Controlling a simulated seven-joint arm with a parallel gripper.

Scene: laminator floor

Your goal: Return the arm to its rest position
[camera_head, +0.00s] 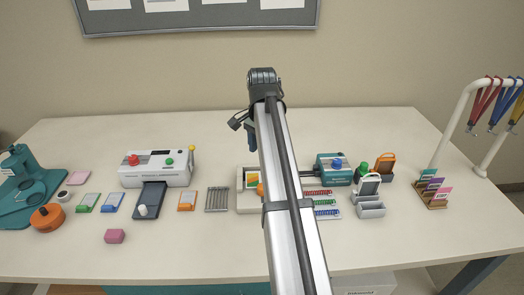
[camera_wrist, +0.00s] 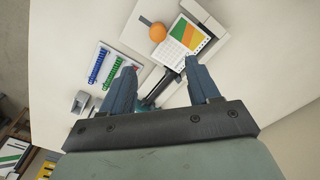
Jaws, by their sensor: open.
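My arm reaches from the bottom middle of the head view up and away over the table. My gripper (camera_head: 250,136) hangs at its far end, partly hidden behind the arm, above the table's back half. In the wrist view my gripper (camera_wrist: 160,66) has its two blue-grey fingers spread wide apart. Nothing is between the fingers and no object is held. A calendar-like sheet with green and orange areas (camera_wrist: 185,36) lies on a white device beyond the fingertips.
A lanyard rail (camera_head: 457,110) stands at right.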

